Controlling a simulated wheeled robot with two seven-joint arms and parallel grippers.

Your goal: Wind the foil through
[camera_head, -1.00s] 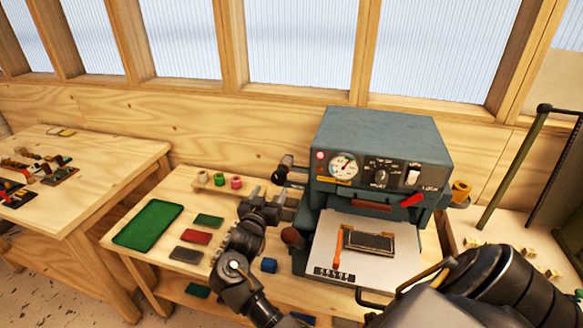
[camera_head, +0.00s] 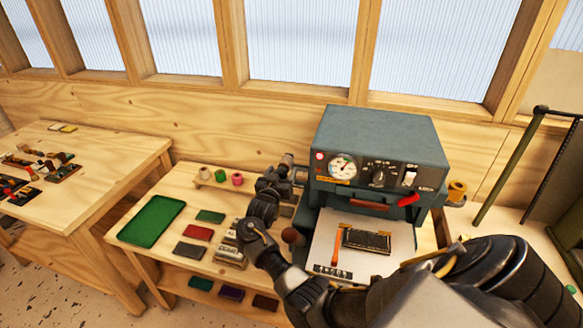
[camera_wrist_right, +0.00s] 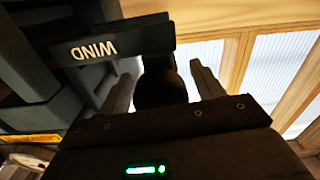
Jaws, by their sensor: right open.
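The blue-grey foil press (camera_head: 378,140) stands on the bench, with a gauge and dials on its front. A dark round knob (camera_wrist_right: 160,86) sits below a plate marked WIND (camera_wrist_right: 107,47) in the right wrist view. My right gripper (camera_head: 284,172) is at the press's left side. In the wrist view its open fingers stand on either side of the knob; I cannot tell whether they touch it. A gold foil roll (camera_head: 457,189) is on the press's right side. A dark block (camera_head: 366,240) lies on the white bed (camera_head: 385,265). My left gripper is not in view.
Small beige, green and pink rolls (camera_head: 220,175) stand on a rack at the left. A green tray (camera_head: 152,221), a red card (camera_head: 198,233) and other coloured cards lie on the bench. A dark knob (camera_head: 292,237) stands beside the bed. A second table is further left.

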